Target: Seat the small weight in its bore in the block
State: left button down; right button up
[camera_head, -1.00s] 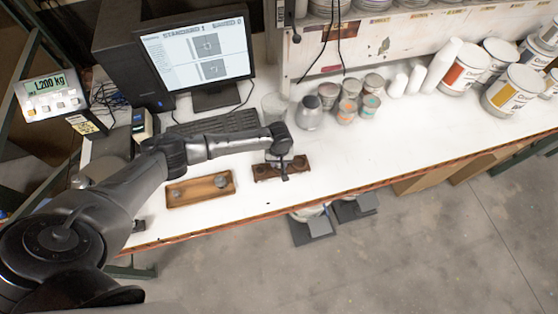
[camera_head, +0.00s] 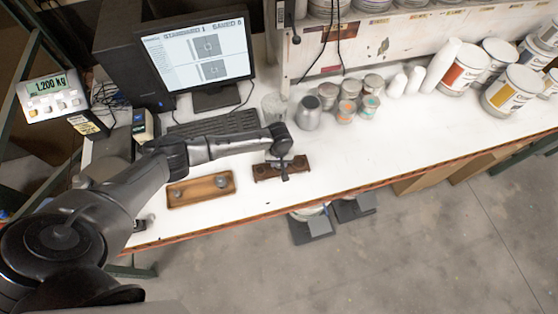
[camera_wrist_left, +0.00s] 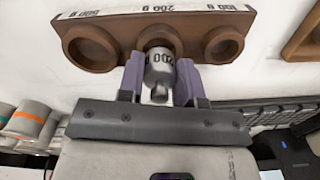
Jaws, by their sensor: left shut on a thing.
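The block (camera_head: 262,174) is dark brown and stands near the front edge of the bench. In the left wrist view the block (camera_wrist_left: 125,27) has a row of round bores, with labels including 500 g, 200 g and 100 g. The small weight (camera_wrist_left: 160,68), silver and marked 200, is gripped between the purple fingers of my left gripper (camera_wrist_left: 160,77). It is at the middle bore (camera_wrist_left: 158,36), overlapping its near side; I cannot tell how deep it sits. In the head view my left gripper (camera_head: 284,174) is over the block and hides part of it. My right gripper is not in view.
A wooden tray (camera_head: 200,199) with grey weights (camera_head: 220,182) lies left of the block. A keyboard (camera_head: 215,124), a glass beaker (camera_head: 274,107), a grey jar (camera_head: 308,114) and several small pots stand behind. The bench right of the block is clear.

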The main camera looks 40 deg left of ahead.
pick_arm(q)
jog(key=shift+f+b, duration=0.6)
jog(key=shift+f, duration=0.45)
jog(key=c, duration=0.7)
grip_release()
jog(key=shift+r, duration=0.1)
notch_tip(320, 180, up, 14)
jog(key=shift+f, duration=0.1)
jog(key=shift+m, duration=0.3)
